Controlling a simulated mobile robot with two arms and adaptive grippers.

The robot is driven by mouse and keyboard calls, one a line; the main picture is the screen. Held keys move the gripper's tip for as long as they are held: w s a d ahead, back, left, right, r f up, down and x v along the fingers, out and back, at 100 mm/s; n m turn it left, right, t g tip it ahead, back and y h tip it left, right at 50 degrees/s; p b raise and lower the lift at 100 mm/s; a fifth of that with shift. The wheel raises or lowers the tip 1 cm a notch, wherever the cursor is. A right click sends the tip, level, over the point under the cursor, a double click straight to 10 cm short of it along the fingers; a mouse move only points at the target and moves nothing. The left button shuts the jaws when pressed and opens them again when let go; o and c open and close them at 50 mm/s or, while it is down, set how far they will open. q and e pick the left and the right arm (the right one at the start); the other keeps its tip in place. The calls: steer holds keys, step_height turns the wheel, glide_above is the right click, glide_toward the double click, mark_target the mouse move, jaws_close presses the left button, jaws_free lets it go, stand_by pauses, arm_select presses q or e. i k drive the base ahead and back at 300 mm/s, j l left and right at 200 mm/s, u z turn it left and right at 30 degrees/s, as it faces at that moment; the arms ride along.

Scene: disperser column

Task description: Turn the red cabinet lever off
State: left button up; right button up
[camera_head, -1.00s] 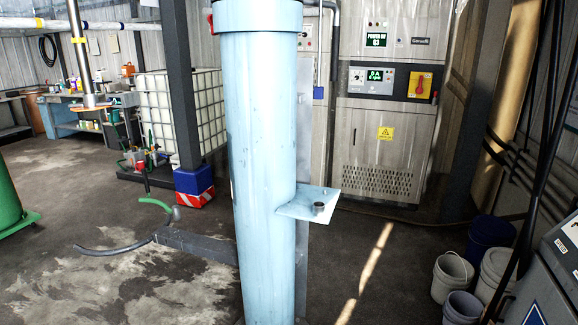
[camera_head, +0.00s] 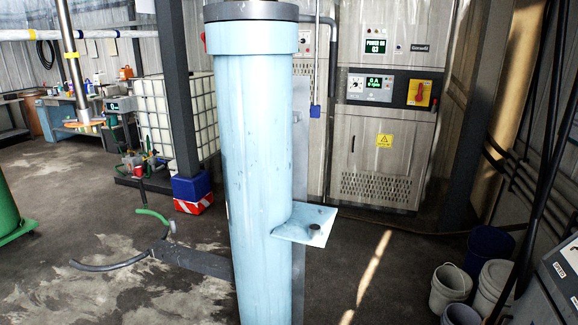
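The red lever (camera_head: 419,92) is small in the camera_head view, on a yellow plate at the upper right of the grey cabinet's (camera_head: 375,150) front. Its handle looks roughly upright with a slight tilt, but it is too small to tell its exact setting. A lit green display (camera_head: 380,83) and a dark panel sit to the left of it. A second green display reading "POWER ON" (camera_head: 375,46) is above. Neither of my grippers is in view, and nothing touches the lever.
A tall light-blue column (camera_head: 257,160) with a side plate (camera_head: 306,222) stands in front, left of the cabinet. Several buckets (camera_head: 449,285) stand at the lower right, by a grey console (camera_head: 560,275). Dark slanted pipes run along the right. The floor before the cabinet is open.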

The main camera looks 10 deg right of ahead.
mark_target(418, 98)
steer(key=i+l, duration=0.4)
steer(key=i, duration=0.15)
steer(key=i+l+z, duration=0.1)
steer(key=i+l, duration=0.3)
steer(key=i, duration=0.15)
steer(key=i+l+z, duration=0.1)
steer(key=i+l, duration=1.4)
steer(key=i, duration=0.2)
steer(key=i+l, duration=0.2)
steer(key=i, duration=0.25)
steer(key=i+l+z, duration=0.1)
steer(key=i+l, duration=0.15)
steer(key=i, duration=0.15)
steer(key=i+j, duration=0.1)
steer(key=i, duration=0.65)
steer(key=i+j+z, duration=0.1)
steer(key=i, duration=0.6)
steer(key=i+l, duration=0.25)
steer(key=i, duration=0.15)
steer(key=i+l, duration=0.25)
steer(key=i, duration=0.15)
